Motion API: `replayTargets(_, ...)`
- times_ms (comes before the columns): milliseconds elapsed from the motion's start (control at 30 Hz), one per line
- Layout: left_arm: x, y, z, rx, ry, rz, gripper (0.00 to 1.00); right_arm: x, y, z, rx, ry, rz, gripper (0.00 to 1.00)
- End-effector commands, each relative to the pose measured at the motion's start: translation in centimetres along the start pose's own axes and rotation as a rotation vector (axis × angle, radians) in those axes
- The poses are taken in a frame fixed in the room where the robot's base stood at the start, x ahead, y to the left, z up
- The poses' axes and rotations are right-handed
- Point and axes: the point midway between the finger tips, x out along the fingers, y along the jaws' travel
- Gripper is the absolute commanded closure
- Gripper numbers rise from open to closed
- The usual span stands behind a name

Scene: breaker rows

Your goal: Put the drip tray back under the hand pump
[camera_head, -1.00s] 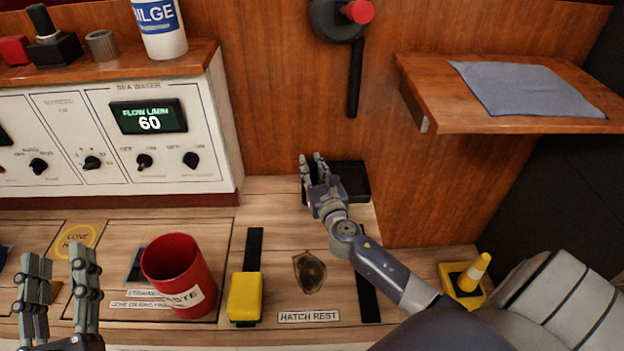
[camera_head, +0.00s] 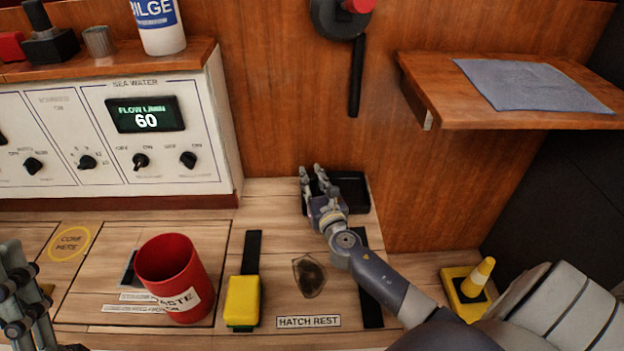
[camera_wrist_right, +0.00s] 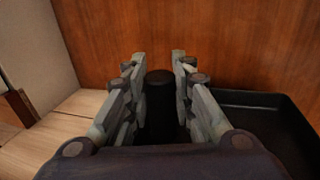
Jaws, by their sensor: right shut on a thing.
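The drip tray (camera_head: 354,193) is a shallow black tray on the wooden counter against the back panel. It also shows at the right of the right wrist view (camera_wrist_right: 262,108). My right gripper (camera_head: 314,172) is at the tray's left side. In the wrist view its fingers (camera_wrist_right: 159,92) are closed around a black upright piece that looks like the tray's grip. The hand pump (camera_head: 338,18), dark and round with a red knob and a black bar hanging down, is on the wall above the tray. My left gripper (camera_head: 22,290) is partly cut off at the lower left.
A red waste cup (camera_head: 170,270) and a yellow block (camera_head: 242,300) on a black strip stand on the counter, left of the hatch rest label (camera_head: 308,321). A wooden shelf (camera_head: 480,122) with a blue cloth (camera_head: 535,85) juts out at the upper right.

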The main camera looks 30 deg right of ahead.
Motion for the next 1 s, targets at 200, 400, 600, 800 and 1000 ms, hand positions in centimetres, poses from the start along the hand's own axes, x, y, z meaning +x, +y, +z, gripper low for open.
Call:
replayTargets(200,-0.1,0.0,-0.2,0.000,0.013,0.000,0.60,0.0,0.0,0.0,0.000,-0.001,0.000,1.00)
replayTargets(400,-0.1,0.1,-0.7,-0.001,0.034,0.001,0.60,0.0,0.0,-0.2,0.000,0.000,0.000,0.62)
replayTargets(600,-0.1,0.1,-0.7,-0.001,0.032,0.001,0.60,0.0,0.0,-0.2,0.000,0.000,0.000,0.57)
replayTargets(800,0.0,0.1,-0.6,-0.002,0.029,0.001,0.60,0.0,0.0,-0.1,0.000,0.000,0.000,0.57)
replayTargets(1000,0.2,-0.1,1.4,0.003,-0.073,-0.003,0.60,-1.9,0.0,-0.1,0.001,0.004,0.002,0.57)
